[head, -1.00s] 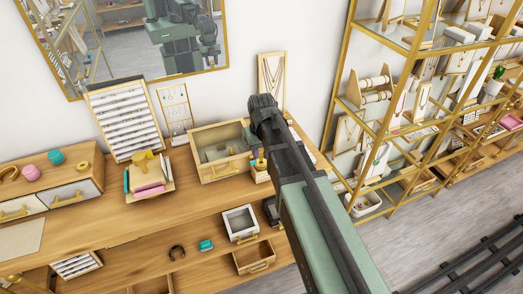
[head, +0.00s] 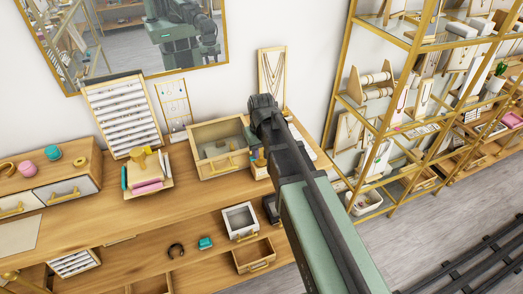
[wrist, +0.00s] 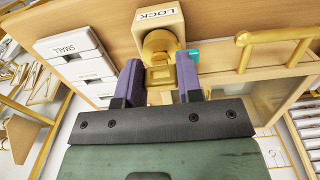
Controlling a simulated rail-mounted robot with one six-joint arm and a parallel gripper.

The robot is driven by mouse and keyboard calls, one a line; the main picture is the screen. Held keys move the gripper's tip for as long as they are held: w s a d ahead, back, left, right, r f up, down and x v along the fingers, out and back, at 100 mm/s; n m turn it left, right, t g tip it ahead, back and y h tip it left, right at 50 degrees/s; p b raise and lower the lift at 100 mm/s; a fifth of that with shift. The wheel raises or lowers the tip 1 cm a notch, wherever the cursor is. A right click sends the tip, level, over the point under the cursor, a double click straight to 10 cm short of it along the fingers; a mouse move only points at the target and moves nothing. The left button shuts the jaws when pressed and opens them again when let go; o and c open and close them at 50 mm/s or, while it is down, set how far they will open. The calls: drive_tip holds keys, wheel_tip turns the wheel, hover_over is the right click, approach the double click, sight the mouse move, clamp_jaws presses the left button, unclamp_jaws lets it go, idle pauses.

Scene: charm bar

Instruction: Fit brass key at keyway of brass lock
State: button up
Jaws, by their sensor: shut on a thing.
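In the wrist view, a cream block marked LOCK (wrist: 158,17) carries a round brass lock (wrist: 157,42) on the face toward me. My gripper (wrist: 160,70) has two purple fingers shut on the brass key (wrist: 160,77), whose squared brass grip shows between them. The key is lined up in front of the brass lock and overlaps it in this view. I cannot tell how far the key's tip is inside the keyway, as that end is hidden. In the head view, my arm covers most of the gripper and lock.
A glass-topped wooden case (head: 214,165) stands left of my gripper, and its brass handle (wrist: 275,46) is close on the right in the wrist view. A teal piece (wrist: 194,56) shows by the right finger. A gold shelf rack (head: 333,104) stands to the right.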

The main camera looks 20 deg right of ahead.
sight(262, 150)
drive_tip(key=shift+f, duration=0.3)
drive_tip(key=o, duration=1)
drive_tip(key=shift+r, duration=0.1)
drive_tip(key=shift+r, duration=0.1)
wheel_tip(262, 150, up, 11)
drive_tip(key=p, duration=1)
drive_tip(key=shift+p, duration=0.3)
drive_tip(key=shift+f, duration=0.25)
